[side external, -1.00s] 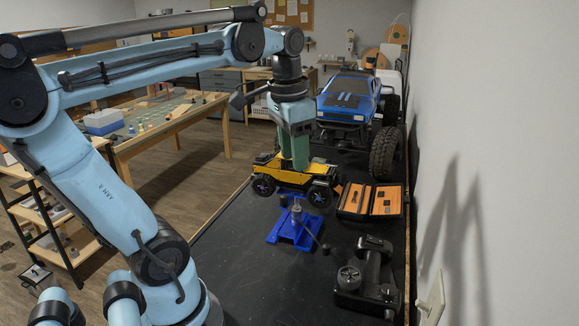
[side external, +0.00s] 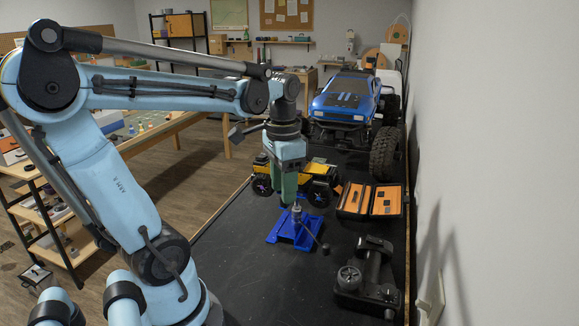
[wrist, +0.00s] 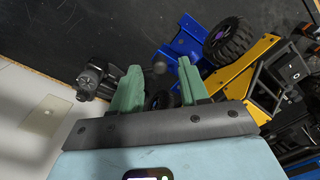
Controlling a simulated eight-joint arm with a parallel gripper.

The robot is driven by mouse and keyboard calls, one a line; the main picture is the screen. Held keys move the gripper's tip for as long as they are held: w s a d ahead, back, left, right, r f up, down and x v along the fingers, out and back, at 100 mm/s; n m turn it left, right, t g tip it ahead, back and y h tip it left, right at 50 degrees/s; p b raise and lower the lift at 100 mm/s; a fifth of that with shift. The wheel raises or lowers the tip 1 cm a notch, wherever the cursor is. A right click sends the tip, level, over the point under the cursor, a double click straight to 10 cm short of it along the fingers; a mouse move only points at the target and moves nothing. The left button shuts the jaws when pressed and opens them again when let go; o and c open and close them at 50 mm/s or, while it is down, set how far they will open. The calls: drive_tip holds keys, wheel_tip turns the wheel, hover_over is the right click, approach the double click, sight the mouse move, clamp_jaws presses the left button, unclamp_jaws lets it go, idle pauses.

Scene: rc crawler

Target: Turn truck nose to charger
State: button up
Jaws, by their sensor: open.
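The yellow truck (side external: 322,171) with black wheels stands on the black bench top, side-on in the side view, its middle hidden behind my gripper (side external: 288,199). In the wrist view the truck (wrist: 250,70) lies to the right of the fingers. My gripper (wrist: 159,68) is open, with its two green fingers apart and nothing visible held between them. It hangs pointing down in front of the truck, above or beside the blue stand (side external: 281,236). I cannot tell from these views which object is the charger.
An open orange-and-black case (side external: 386,201) lies right of the truck. A black handheld controller (side external: 366,280) lies nearer, by the wall. A large blue truck (side external: 345,97) stands behind. The bench's near left part is clear.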

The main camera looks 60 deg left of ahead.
drive_tip(key=shift+f, duration=0.9)
drive_tip(key=shift+c, duration=0.2)
clamp_jaws()
